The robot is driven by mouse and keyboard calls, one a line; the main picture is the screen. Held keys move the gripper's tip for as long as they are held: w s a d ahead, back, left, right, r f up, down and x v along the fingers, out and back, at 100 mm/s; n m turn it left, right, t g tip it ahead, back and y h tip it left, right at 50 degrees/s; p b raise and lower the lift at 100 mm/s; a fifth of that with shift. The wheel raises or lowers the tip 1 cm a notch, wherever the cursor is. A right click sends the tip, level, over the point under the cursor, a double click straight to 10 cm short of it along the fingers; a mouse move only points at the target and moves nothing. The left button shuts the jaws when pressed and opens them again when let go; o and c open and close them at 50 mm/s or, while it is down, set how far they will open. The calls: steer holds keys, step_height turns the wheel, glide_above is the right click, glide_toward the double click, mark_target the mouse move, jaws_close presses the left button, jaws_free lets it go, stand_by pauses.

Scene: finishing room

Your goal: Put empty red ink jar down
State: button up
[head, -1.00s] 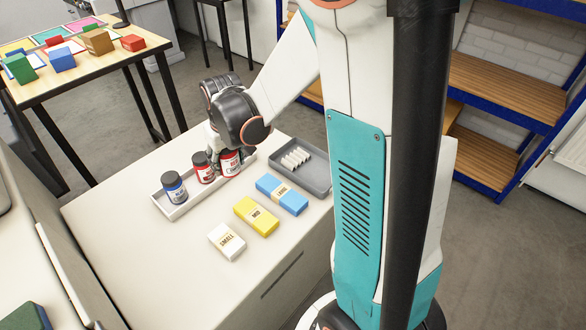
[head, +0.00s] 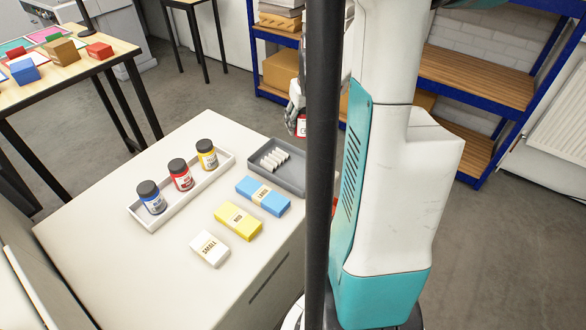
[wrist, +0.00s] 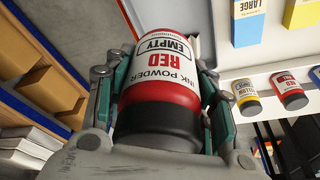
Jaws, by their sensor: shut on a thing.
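The empty red ink jar (wrist: 155,80) fills the middle of the wrist view, with a red and white label reading RED INK POWDER EMPTY and a black end towards the camera. My gripper (wrist: 161,98) is shut on it, with a finger on each side. In the head view my gripper (head: 293,108) and the held jar (head: 302,127) show beyond the grey tray, partly hidden by a dark post. The jar is in the air, clear of the counter.
A white tray (head: 148,222) on the counter (head: 110,250) holds blue (head: 151,199), red (head: 181,176) and yellow (head: 207,156) jars. A grey tray (head: 296,185) holds white rolls. White, yellow and blue boxes lie in front. Blue-framed shelves (head: 470,80) stand behind; a table is at left.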

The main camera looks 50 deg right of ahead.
mark_target(299, 172)
step_height(299, 172, down, 19)
steer(key=b, duration=0.6)
steer(key=shift+r, duration=0.1)
steer(key=shift+b, duration=0.3)
steer(key=shift+f, duration=0.2)
steer(key=o, duration=1.2)
steer(key=shift+r, duration=0.1)
steer(key=shift+r, duration=0.1)
steer(key=p+v, duration=0.4)
steer(key=v, duration=0.8)
steer(key=shift+p, duration=0.3)
